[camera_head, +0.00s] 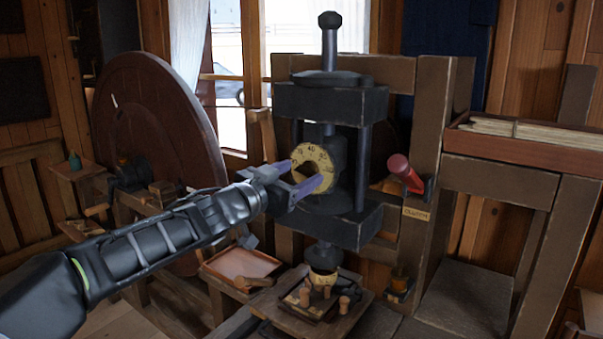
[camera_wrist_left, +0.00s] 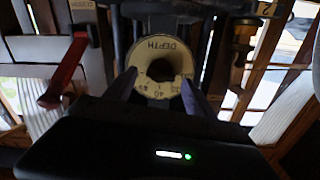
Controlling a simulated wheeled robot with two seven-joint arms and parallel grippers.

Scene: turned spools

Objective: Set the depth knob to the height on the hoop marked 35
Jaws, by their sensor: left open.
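The depth dial is a cream hoop (camera_head: 312,154) with dark numbers on the front of the dark press. In the left wrist view the hoop (camera_wrist_left: 158,48) reads DEPTH, with numbers around the side nearest my gripper. The depth knob (camera_wrist_left: 161,70) is a dark round shape inside the hoop; its pointer cannot be made out. My right gripper is not in view.
A red clutch lever (camera_head: 403,172) stands right of the press, above a small label. A low bench (camera_head: 292,318) with small wooden pegs lies below. A large dark red wheel (camera_head: 150,130) stands at the left. A red-edged tray (camera_head: 530,140) is at the right.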

